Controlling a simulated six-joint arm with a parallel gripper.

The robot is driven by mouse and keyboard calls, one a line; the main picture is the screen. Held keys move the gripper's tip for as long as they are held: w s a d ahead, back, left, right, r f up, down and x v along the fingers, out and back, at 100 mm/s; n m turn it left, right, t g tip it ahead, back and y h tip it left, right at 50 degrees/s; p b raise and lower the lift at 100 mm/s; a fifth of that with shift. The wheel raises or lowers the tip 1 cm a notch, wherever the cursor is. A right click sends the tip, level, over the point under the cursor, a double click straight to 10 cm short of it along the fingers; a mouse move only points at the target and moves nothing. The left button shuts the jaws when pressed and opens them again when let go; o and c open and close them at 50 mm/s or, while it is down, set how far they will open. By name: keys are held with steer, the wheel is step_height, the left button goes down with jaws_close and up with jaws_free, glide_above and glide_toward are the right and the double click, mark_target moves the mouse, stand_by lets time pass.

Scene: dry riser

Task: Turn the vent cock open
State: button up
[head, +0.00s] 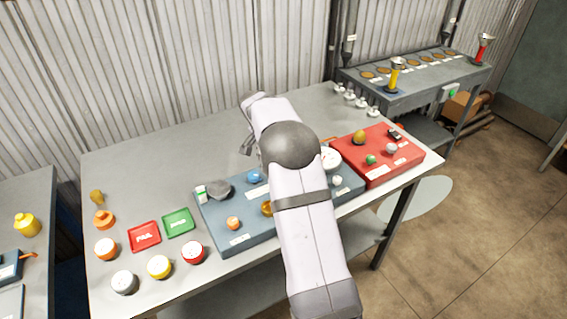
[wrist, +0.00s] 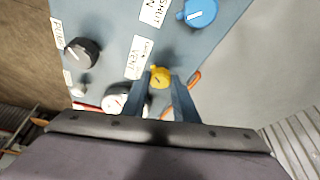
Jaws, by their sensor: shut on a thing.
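The vent cock is a small yellow knob (wrist: 160,77) on the blue-grey panel (wrist: 110,25), beside a white label reading VENT (wrist: 137,58). It shows in the wrist view between the two dark fingers of my gripper (wrist: 168,88). The fingers are shut on its sides. A dark mark shows on the knob's face; its exact turn is hard to read. In the head view my arm covers the knob and my fingertips. The same panel (head: 212,222) shows there on the table.
A blue knob (wrist: 198,12), a black knob (wrist: 82,52) and a white gauge (wrist: 115,98) surround the vent cock. A red panel (head: 378,170) stands to the right. Green (head: 178,222) and red (head: 145,236) trays lie to the left. The table's back left is clear.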

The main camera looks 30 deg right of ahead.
steer(key=shift+w+m, duration=0.1)
steer(key=shift+m, duration=0.4)
steer(key=o, duration=1.1)
steer(key=shift+g, duration=0.3)
steer(key=shift+c, duration=0.2)
steer(key=b+v, duration=0.1)
steer(key=v, duration=0.6)
steer(key=shift+r+b, duration=0.2)
steer(key=shift+b, duration=0.15)
steer(key=shift+a, duration=0.1)
steer(key=shift+a, duration=0.1)
